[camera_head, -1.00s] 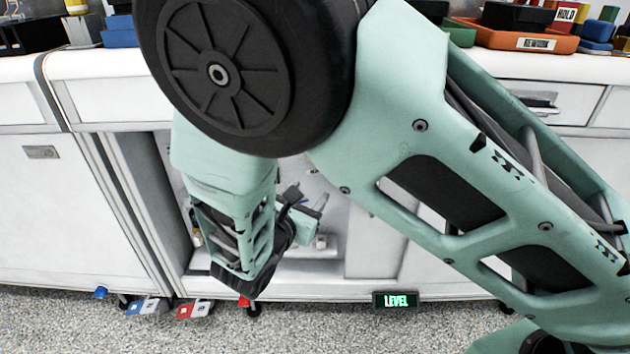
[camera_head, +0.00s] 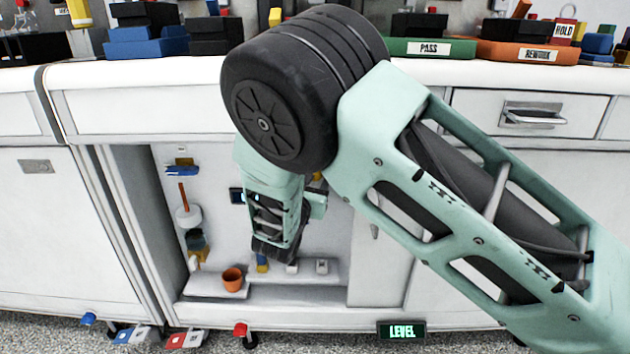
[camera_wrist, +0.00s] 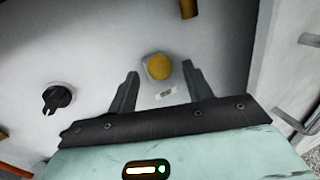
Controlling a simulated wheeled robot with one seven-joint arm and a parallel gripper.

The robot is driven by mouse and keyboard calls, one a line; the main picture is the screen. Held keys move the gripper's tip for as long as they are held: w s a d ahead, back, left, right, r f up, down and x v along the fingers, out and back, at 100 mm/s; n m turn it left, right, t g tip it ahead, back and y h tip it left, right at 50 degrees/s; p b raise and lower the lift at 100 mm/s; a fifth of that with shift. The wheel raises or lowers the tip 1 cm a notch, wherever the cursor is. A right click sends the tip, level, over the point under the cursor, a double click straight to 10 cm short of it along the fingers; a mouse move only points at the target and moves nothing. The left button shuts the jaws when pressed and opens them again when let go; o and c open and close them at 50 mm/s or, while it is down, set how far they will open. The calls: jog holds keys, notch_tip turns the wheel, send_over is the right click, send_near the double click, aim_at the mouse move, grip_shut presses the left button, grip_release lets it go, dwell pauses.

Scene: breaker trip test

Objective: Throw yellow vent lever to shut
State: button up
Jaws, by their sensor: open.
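In the wrist view a round yellow knob (camera_wrist: 158,67) on a pale square base sits on the white panel (camera_wrist: 95,35). It could be the yellow vent lever's end seen head-on, but I cannot tell its position. A small label (camera_wrist: 166,93) lies just below it. My gripper (camera_wrist: 160,69) is open and empty, with the knob appearing between its fingertips; the depth between them is unclear. A second yellow-brown cylinder (camera_wrist: 188,8) sticks out at the top edge. In the head view my arm hides the gripper and most of the panel in front of it.
A black knob (camera_wrist: 57,98) sits to the left on the panel. In the head view the open cabinet bay holds an orange pot (camera_head: 232,279) on a low ledge (camera_head: 196,286). A handled cabinet wall (camera_wrist: 287,75) bounds the right side.

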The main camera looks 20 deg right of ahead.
jog(key=shift+x, duration=1.65)
jog(key=c, duration=0.9)
jog(key=shift+c, duration=0.2)
